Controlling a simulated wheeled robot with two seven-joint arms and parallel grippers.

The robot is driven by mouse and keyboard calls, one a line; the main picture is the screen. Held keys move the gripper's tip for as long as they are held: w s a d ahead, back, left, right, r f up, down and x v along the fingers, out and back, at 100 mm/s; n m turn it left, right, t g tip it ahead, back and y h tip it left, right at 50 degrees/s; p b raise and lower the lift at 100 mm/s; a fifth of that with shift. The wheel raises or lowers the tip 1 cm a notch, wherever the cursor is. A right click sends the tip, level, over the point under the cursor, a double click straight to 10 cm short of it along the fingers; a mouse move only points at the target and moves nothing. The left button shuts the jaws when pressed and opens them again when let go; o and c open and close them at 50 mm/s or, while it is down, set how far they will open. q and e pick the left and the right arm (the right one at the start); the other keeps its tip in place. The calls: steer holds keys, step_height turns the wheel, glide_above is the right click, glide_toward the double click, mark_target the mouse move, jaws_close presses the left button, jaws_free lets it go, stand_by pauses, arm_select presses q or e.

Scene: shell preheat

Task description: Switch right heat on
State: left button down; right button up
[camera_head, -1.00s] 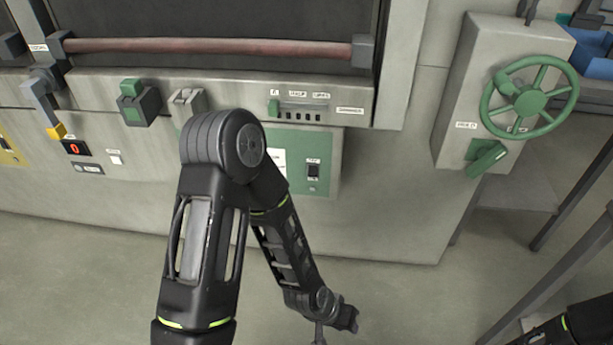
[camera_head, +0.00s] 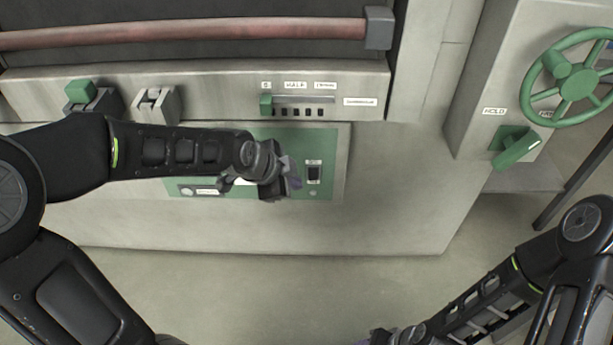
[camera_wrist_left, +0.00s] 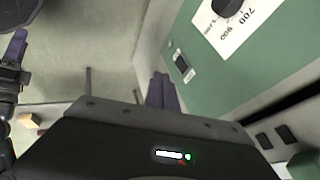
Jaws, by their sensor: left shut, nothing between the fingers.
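The green control panel (camera_head: 333,140) is on the front of the machine. A small black rocker switch (camera_head: 314,173) under a white label sits on its right part. In the left wrist view the switch (camera_wrist_left: 182,66) is just beyond and to the right of the fingertips. My left gripper (camera_head: 293,182) is shut and empty, in front of the panel just left of the switch. Its purple fingers (camera_wrist_left: 162,92) are together; I see no clear contact with the switch. My right gripper (camera_head: 380,338) is partly visible at the bottom edge; its jaw state is unclear.
A dial (camera_wrist_left: 232,4) with a numbered plate is on the panel. A slider (camera_head: 266,104) sits above the panel. A green lever (camera_head: 515,147) and green handwheel (camera_head: 574,80) are at the right. The floor in front is clear.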

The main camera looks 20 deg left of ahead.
arm_select(q)
steer(key=b, duration=0.1)
glide_toward(310, 179)
steer(key=shift+s+d+x, duration=0.1)
steer(key=shift+d+x, duration=0.15)
steer(key=shift+x, duration=0.85)
steer(key=shift+s+d+x, duration=0.1)
steer(key=shift+d+x, duration=0.1)
steer(key=shift+x, duration=0.95)
steer(key=shift+s+d+x, duration=0.1)
steer(key=shift+d+x, duration=0.15)
steer(key=shift+x, duration=0.85)
steer(key=shift+w+f+b, duration=0.2)
steer(key=shift+f+b, duration=0.1)
steer(key=shift+b, duration=0.45)
steer(key=shift+r, duration=0.3)
